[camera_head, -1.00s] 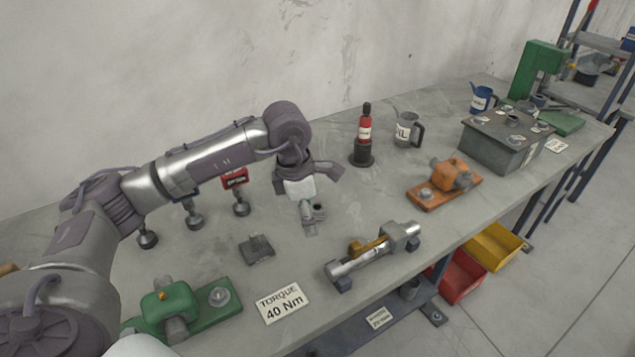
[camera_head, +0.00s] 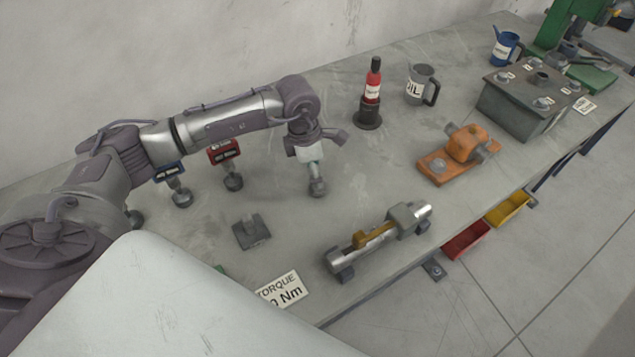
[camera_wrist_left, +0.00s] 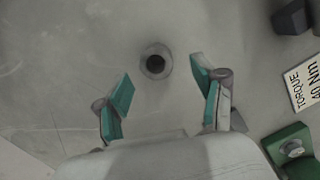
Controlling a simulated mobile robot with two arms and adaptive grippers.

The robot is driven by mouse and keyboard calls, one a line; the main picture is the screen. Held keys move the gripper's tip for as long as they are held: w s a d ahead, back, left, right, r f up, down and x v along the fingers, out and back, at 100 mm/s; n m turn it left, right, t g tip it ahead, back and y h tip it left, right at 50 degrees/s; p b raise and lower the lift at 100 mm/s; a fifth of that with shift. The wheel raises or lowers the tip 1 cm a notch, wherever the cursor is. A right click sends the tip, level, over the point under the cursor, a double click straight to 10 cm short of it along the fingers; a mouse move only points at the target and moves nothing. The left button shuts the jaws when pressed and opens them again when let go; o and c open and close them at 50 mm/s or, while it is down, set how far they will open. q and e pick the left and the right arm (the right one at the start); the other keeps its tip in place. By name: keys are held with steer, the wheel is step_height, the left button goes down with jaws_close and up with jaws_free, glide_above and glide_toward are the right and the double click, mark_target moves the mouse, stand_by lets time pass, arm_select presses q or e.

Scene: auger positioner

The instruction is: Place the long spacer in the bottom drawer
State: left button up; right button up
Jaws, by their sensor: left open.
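A small grey round piece with a dark central hole, possibly the long spacer, stands on the bench (camera_head: 317,187). In the left wrist view the piece (camera_wrist_left: 155,62) is seen from above as a ring, just beyond and between the fingertips. My left gripper (camera_head: 313,165) points down just above it; its teal fingers are spread apart and empty in the left wrist view (camera_wrist_left: 163,84). The fingers partly hide the piece in the head view. I cannot make out a drawer. My right gripper is not in view.
A steel cylinder fixture (camera_head: 380,238), a dark block (camera_head: 252,232) and a torque sign (camera_head: 282,289) lie nearby. An orange fixture (camera_head: 457,155), red bottle (camera_head: 372,90), oil jug (camera_head: 421,85) and grey box (camera_head: 525,100) stand rightward. Red (camera_head: 466,240) and yellow (camera_head: 508,208) bins sit below the edge.

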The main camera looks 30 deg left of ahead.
arm_select(q)
steer(key=shift+w+f+p, duration=0.1)
steer(key=shift+f+p, duration=0.5)
steer(key=shift+f, duration=0.05)
steer(key=f, duration=0.1)
steer(key=f+p, duration=0.1)
steer(key=f, duration=0.1)
steer(key=shift+w+d+f, duration=0.1)
steer(key=shift+w+f, duration=0.15)
steer(key=shift+w, duration=0.05)
steer(key=shift+f, duration=0.3)
steer(key=c, duration=0.4)
steer(key=shift+w+r, duration=0.1)
jaws_close()
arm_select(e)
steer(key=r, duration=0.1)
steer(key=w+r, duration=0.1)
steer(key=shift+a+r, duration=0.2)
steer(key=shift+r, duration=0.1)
